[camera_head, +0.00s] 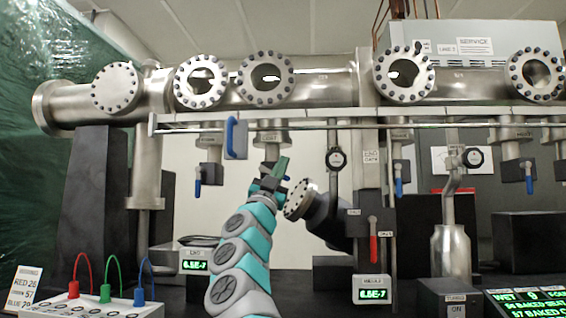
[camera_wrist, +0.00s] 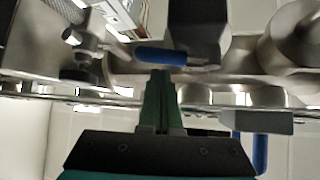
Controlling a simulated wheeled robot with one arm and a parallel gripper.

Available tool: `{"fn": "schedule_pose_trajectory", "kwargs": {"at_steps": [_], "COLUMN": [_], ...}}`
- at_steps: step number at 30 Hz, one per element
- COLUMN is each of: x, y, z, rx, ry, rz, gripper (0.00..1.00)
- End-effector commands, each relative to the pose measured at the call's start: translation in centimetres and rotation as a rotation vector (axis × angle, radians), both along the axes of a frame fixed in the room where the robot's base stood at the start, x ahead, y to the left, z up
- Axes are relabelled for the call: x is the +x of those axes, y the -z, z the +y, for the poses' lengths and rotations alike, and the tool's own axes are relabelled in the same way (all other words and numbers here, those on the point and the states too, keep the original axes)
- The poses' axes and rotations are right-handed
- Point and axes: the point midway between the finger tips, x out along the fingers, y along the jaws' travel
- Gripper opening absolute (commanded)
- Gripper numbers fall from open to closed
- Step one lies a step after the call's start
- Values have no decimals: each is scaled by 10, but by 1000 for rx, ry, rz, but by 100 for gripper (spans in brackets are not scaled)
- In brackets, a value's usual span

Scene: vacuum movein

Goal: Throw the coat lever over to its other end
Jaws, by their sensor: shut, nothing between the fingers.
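My gripper (camera_head: 282,165) is raised under the steel pipe, in front of a valve (camera_head: 270,138) whose label is too small to read surely. In the wrist view my gripper's green fingers (camera_wrist: 160,78) are shut with nothing between them. A blue lever (camera_wrist: 160,56) lies crosswise just past the fingertips; whether they touch it I cannot tell. It appears to be the lever of the valve at my gripper, hidden behind the gripper in the head view. Which lever is the coat one I cannot read.
Other blue levers hang at left (camera_head: 197,188) and right (camera_head: 398,186). A blue loop handle (camera_head: 235,138) is close left of my gripper, and a flanged dark tube (camera_head: 300,200) close right. A red lever (camera_head: 373,240) hangs lower right. A rail (camera_head: 330,126) runs above.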

Motion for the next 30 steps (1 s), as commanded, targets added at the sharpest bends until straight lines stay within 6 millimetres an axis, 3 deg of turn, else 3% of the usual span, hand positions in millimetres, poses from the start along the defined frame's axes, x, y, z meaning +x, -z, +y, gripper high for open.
{"fn": "schedule_pose_trajectory", "kwargs": {"at_steps": [6, 30], "x": [3, -4], "y": [18, 20], "z": [5, 7], "rx": [1, 44], "ry": [0, -3], "rz": [0, 0], "gripper": [0, 0]}}
